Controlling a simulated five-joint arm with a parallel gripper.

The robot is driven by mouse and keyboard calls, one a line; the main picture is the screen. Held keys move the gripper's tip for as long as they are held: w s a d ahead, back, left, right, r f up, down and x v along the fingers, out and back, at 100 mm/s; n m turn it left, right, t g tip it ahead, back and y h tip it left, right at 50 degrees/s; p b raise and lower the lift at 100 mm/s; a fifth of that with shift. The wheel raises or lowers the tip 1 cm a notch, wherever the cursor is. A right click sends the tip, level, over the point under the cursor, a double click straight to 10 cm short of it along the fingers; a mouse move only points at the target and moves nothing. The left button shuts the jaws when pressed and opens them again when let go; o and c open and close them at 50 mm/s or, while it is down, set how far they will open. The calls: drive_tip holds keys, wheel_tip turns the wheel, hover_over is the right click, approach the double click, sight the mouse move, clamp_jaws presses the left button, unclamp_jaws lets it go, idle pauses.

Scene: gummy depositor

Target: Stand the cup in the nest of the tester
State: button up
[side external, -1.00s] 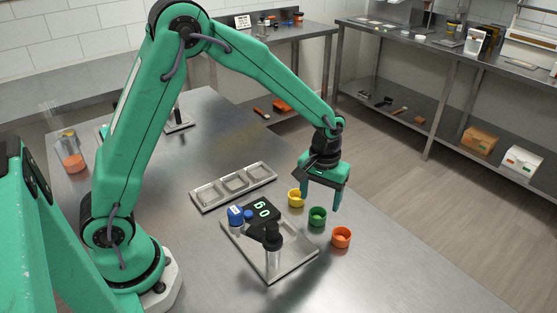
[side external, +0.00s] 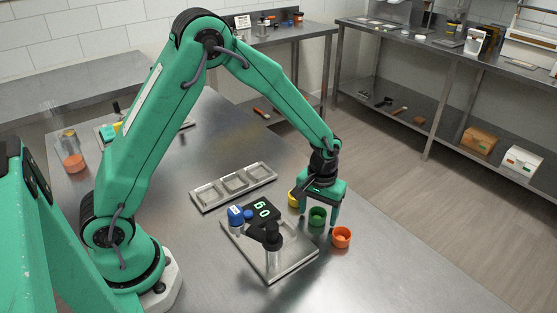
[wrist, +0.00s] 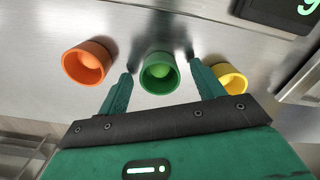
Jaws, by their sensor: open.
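A green cup (side external: 317,218) stands upright on the steel table, between a yellow cup (side external: 293,199) and an orange cup (side external: 342,238). My gripper (side external: 318,223) is open and low over the green cup, one finger on each side of it. In the wrist view the green cup (wrist: 159,73) lies between the open fingertips (wrist: 161,69), with gaps on both sides and a small dome inside it. The tester (side external: 300,256) appears to be the steel plate with a black-topped post and a display reading 0 g. I cannot make out its nest.
The orange cup (wrist: 87,62) and yellow cup (wrist: 230,78) stand close outside my fingers. A blue-capped container (side external: 236,215) is by the display. A three-pocket metal tray (side external: 202,199) lies behind the tester. The table's front right is clear.

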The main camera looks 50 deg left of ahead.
drive_tip(key=c, duration=1)
drive_tip(key=shift+c, duration=0.2)
drive_tip(key=shift+r, duration=0.15)
drive_tip(key=shift+r, duration=0.55)
drive_tip(key=r, duration=0.3)
drive_tip(key=shift+s+d+r, duration=0.1)
drive_tip(key=shift+d, duration=0.1)
drive_tip(key=s+d+r, duration=0.6)
drive_tip(key=s+d, duration=0.1)
drive_tip(key=d, duration=0.1)
drive_tip(key=shift+s+d+r, duration=0.2)
drive_tip(key=shift+s+r, duration=0.05)
